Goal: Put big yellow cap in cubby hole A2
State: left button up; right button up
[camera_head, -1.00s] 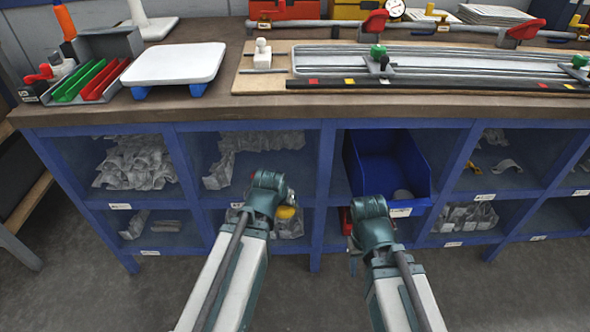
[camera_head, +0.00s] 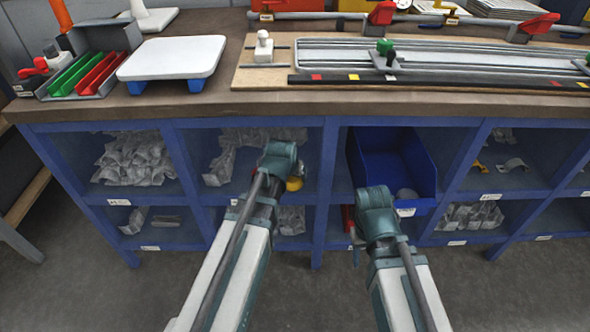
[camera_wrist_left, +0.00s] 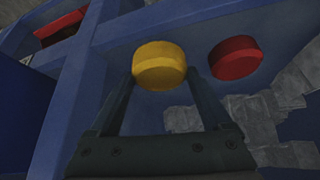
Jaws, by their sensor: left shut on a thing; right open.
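The yellow cap (camera_head: 294,184) is round and held in my left gripper (camera_head: 286,174), at the opening of the second upper cubby from the left, near its lower right corner. In the left wrist view the yellow cap (camera_wrist_left: 160,62) sits between the fingertips. A red cap (camera_wrist_left: 236,58) lies just right of it, apart, with grey bags nearby. My arm hides part of this cubby. The blue cubby unit (camera_head: 318,225) has two rows; its small labels are too blurred to read. My right gripper (camera_head: 356,248) is open and empty at the lower cubbies.
A blue bin (camera_head: 423,165) stands in the upper cubby right of the divider, jutting forward. Something red (camera_head: 347,217) is in the cubby below. Grey bags (camera_head: 135,160) fill the upper left cubby. The worktop (camera_head: 190,106) overhangs the cubbies.

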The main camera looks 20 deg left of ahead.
pick_arm(q)
jog(key=w, duration=0.3)
jog(key=shift+w+a, duration=0.1)
jog(key=shift+w, duration=0.25)
jog(key=shift+b+x, duration=0.85)
jog(key=shift+x, duration=0.1)
jog(key=shift+s, duration=0.2)
pick_arm(e)
jog(key=shift+w+f, duration=0.4)
jog(key=shift+f, duration=0.4)
pick_arm(q)
jog(key=shift+f, duration=0.2)
jog(key=o, duration=1.1)
jog(key=shift+r, duration=0.1)
pick_arm(e)
jog(key=shift+f, duration=0.1)
pick_arm(q)
jog(key=shift+r, duration=0.1)
